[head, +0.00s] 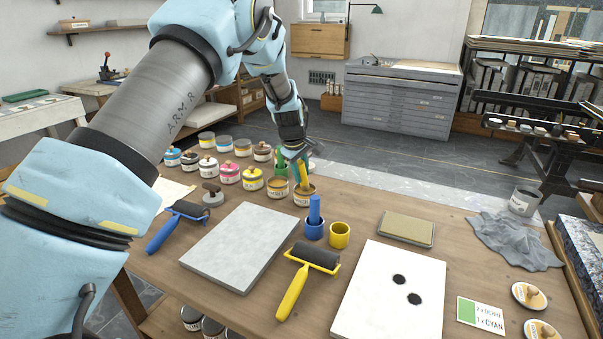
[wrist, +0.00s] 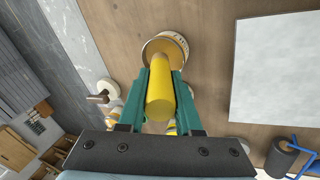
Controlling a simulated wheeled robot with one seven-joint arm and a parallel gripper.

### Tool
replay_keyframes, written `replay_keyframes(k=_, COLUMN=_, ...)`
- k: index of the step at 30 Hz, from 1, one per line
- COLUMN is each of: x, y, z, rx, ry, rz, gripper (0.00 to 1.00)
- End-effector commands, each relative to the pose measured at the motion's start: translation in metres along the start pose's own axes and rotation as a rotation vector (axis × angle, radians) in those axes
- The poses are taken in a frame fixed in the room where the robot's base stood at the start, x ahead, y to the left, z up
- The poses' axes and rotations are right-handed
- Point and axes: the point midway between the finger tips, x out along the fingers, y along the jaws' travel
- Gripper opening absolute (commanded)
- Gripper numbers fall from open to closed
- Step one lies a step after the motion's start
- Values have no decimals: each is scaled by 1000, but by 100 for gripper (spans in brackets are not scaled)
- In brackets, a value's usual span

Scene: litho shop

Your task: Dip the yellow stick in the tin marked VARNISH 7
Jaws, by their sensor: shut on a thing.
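My gripper (head: 297,160) is shut on the yellow stick, which also shows between the green fingers of my gripper (wrist: 160,88) in the wrist view. The yellow stick (head: 304,178) points down, and its lower end is at the mouth of an open tin (head: 304,201) with amber contents. In the wrist view the yellow stick (wrist: 160,95) overlaps the opening of this tin (wrist: 181,42). I cannot tell how deep the tip is inside. The label is too small to read. A similar amber tin (head: 278,189) stands just to its left.
Several paint tins (head: 229,174) stand in rows to the left. A blue cup (head: 314,230) holding a blue stick (head: 315,208) and an empty yellow cup (head: 340,236) stand in front. A grey slab (head: 240,245) and a yellow roller (head: 295,292) lie nearer.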

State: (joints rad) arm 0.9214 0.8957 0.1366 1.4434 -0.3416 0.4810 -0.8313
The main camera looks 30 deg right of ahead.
Motion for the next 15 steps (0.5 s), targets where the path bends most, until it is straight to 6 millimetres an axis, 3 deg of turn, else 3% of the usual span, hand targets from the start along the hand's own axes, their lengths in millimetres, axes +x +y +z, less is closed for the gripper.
replay_keyframes(k=15, x=4, y=-1, z=0, rx=0, ry=0, rz=0, gripper=0)
